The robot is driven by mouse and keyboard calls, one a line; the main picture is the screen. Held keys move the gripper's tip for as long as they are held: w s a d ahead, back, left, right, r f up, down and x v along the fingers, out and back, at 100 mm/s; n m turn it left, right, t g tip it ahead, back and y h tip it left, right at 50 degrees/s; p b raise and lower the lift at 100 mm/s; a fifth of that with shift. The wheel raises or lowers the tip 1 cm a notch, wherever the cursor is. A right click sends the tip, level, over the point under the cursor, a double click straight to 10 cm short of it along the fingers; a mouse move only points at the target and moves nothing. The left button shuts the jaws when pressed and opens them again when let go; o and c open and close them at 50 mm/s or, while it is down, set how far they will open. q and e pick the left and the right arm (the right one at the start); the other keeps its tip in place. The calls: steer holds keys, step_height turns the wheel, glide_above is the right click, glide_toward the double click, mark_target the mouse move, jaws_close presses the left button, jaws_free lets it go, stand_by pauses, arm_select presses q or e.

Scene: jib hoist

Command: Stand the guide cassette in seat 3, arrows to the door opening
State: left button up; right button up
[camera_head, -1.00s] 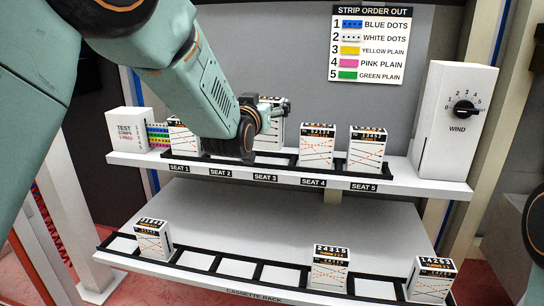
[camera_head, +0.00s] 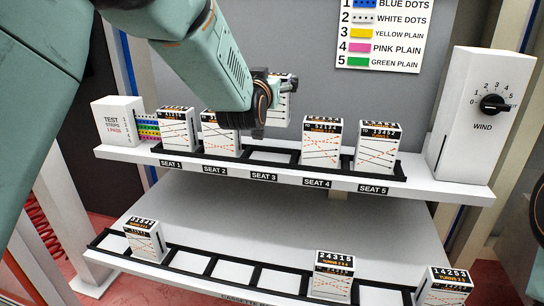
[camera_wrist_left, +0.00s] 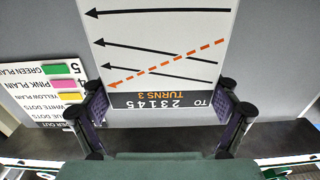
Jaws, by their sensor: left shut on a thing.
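My left gripper (camera_head: 275,92) is shut on a white guide cassette (camera_head: 284,108) and holds it above and behind seat 3, clear of the shelf. In the wrist view the held cassette (camera_wrist_left: 160,45) is between the two finger pads; its black label, upside down there, reads "TO 23145 TURNS 3". Its arrows point left in that view, three black and one dashed orange. Seat 3 (camera_head: 268,157) shows as an empty frame on the upper shelf. The gripper and wrist hide part of the cassette in the head view. My right gripper is out of view.
Cassettes stand in seat 1 (camera_head: 177,130), seat 2 (camera_head: 219,135), seat 4 (camera_head: 321,145) and seat 5 (camera_head: 377,147), flanking the empty seat. A test strips box (camera_head: 118,122) is at left, a wind dial box (camera_head: 478,125) at right. The lower cassette rack (camera_head: 232,272) holds 3 cassettes.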

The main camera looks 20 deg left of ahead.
mark_target(268, 123)
arm_select(q)
steer(key=f, duration=0.5)
steer(key=shift+a+f, duration=0.3)
steer(key=shift+d+f+b, duration=0.1)
steer(key=shift+f+b, duration=0.2)
steer(key=shift+f, duration=0.05)
steer(key=shift+s+d+f, duration=0.25)
steer(key=shift+d+f, duration=0.05)
steer(key=shift+f, duration=0.05)
steer(key=shift+s+a+f, duration=0.1)
steer(key=shift+s+f, duration=0.05)
steer(key=shift+f, duration=0.4)
steer(key=shift+s+a+f, duration=0.1)
steer(key=shift+f, duration=0.4)
steer(key=shift+w+a+f, duration=0.15)
steer(key=shift+w+f, duration=0.25)
steer(key=shift+w, duration=0.05)
steer(key=o, duration=1.4)
steer(key=shift+f, duration=0.15)
steer(key=shift+c, duration=0.2)
steer(key=shift+o, duration=0.8)
steer(key=shift+s+d, duration=0.1)
steer(key=shift+d, duration=0.1)
steer(key=shift+o, duration=0.4)
steer(key=shift+s+r, duration=0.3)
steer(key=shift+r, duration=0.05)
steer(key=shift+w+a+f, duration=0.1)
steer(key=shift+w+f, duration=0.15)
steer(key=s, duration=1.2)
steer(key=shift+d, duration=0.45)
